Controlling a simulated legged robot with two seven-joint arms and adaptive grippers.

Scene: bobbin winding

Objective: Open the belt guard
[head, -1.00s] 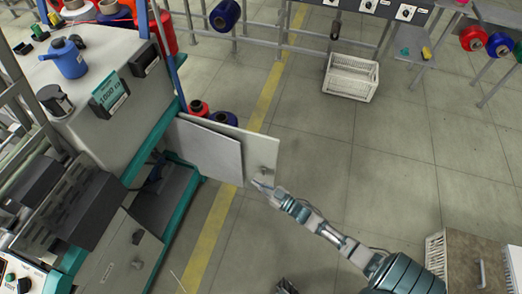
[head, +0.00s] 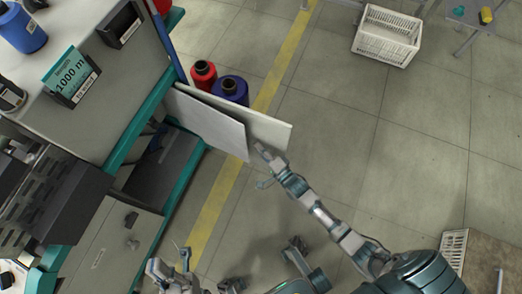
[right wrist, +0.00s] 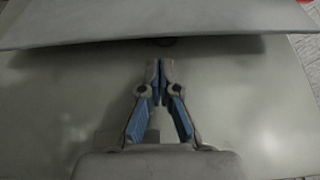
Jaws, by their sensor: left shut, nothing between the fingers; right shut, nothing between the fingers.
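The belt guard appears as pale flat panels standing out from the machine's side in the head view: a grey front panel (head: 210,122) and a whiter panel (head: 268,130) behind it. Which one is the guard I cannot tell for sure. My right gripper (head: 262,151) is shut and empty at the panels' outer end; contact cannot be told. In the right wrist view its closed fingertips (right wrist: 161,66) lie over a pale flat surface (right wrist: 235,100), below the edge of another panel (right wrist: 150,24). My left gripper (head: 184,254) is low in the head view, shut and empty, near the machine's lower cabinet.
The machine's teal frame (head: 144,122) and lower cabinet (head: 105,250) stand at the left. A red spool (head: 203,75) and a blue spool (head: 231,90) are behind the panels. A white crate (head: 386,36) stands farther back. The floor to the right is mostly clear.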

